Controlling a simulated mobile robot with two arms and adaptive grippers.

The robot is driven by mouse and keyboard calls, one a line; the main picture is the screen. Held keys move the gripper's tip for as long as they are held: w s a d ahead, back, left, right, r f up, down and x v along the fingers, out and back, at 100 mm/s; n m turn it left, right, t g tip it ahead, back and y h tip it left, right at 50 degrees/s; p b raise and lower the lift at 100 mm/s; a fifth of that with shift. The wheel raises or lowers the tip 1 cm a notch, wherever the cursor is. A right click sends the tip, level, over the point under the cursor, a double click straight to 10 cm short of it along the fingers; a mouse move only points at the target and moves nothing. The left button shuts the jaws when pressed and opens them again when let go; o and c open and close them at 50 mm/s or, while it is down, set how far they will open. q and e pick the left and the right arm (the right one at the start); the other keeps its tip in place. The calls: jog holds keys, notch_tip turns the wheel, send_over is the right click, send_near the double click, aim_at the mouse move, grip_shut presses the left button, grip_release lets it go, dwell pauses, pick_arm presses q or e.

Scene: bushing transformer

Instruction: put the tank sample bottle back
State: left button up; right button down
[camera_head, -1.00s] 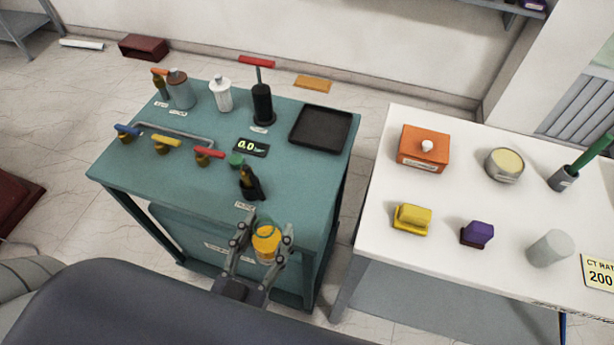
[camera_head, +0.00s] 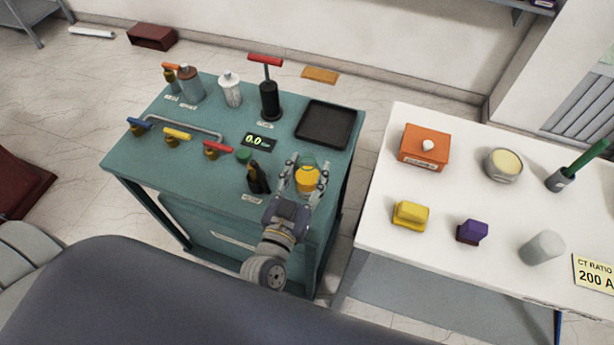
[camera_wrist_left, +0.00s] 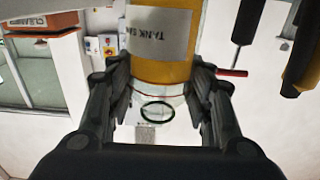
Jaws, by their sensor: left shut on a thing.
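The tank sample bottle is a clear bottle with yellow-orange contents (camera_head: 308,180). In the left wrist view its white label (camera_wrist_left: 157,30) reads "TANK" and part of another word. My left gripper (camera_head: 305,178) is shut around the bottle, over the front right part of the teal bench (camera_head: 185,189). I cannot tell whether the bottle touches the bench top. A dark bottle (camera_head: 257,178) stands just left of the gripper, with a small label in front of it. My right gripper is not in view.
A black tray (camera_head: 324,125) lies at the bench's back right. A white table (camera_head: 375,225) stands right, across a gap.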

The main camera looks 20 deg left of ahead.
aim_at(303, 191)
pick_arm(q)
notch_tip(303, 191, down, 2)
jog(key=shift+s+f, duration=0.1)
jog(key=shift+a+f, duration=0.1)
jog(key=shift+f, duration=0.25)
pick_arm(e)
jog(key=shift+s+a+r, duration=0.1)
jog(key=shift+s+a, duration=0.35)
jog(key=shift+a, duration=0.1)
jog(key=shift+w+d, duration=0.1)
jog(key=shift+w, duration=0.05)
pick_arm(q)
jog(key=o, duration=1.1)
jog(key=shift+f, duration=0.1)
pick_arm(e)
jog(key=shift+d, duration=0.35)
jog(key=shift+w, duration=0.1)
pick_arm(q)
jog(key=shift+s, duration=0.1)
